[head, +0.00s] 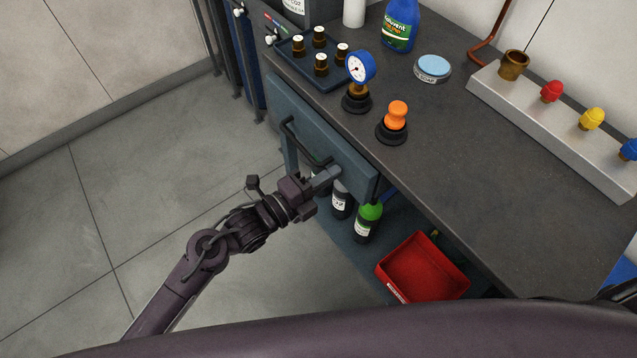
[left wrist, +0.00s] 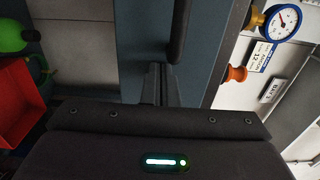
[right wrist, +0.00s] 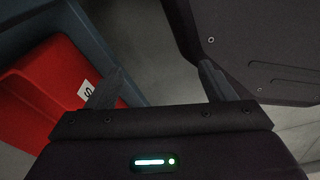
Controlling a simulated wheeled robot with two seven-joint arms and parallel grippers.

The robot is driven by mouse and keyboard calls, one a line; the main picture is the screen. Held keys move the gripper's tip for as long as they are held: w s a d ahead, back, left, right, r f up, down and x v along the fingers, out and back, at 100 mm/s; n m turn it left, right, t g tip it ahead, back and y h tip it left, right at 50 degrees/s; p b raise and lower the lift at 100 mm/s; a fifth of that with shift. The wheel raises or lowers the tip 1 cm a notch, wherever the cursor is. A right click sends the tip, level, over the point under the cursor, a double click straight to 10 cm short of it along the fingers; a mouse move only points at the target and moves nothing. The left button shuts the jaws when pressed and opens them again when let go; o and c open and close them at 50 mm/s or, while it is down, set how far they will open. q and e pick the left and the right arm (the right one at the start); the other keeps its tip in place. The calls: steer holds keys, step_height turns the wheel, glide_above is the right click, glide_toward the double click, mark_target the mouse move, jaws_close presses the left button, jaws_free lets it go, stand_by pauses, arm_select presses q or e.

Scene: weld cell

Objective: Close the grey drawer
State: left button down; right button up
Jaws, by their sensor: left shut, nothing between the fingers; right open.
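The grey drawer (head: 345,160) is under the front edge of the workbench, its blue-grey front facing me. Its dark bar handle (head: 303,143) also shows in the left wrist view (left wrist: 179,32). I cannot tell how wide any gap behind the front is. My left gripper (head: 336,173) is shut and empty, its tips at the lower right part of the drawer front, beside the handle. Its fingers (left wrist: 158,82) point at the front panel; whether they touch it is unclear. My right gripper (right wrist: 158,80) is open and empty, away from the drawer.
Below are bottles (head: 367,222) and a red bin (head: 422,268), also in the right wrist view (right wrist: 45,90). Floor at left is clear.

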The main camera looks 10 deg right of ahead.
arm_select(q)
steer(key=shift+x, duration=1.1)
arm_select(e)
steer(key=shift+w+r, duration=0.15)
steer(key=shift+w, duration=0.35)
steer(key=shift+w+r, duration=0.15)
steer(key=shift+w, duration=0.35)
arm_select(q)
steer(key=shift+r, duration=0.2)
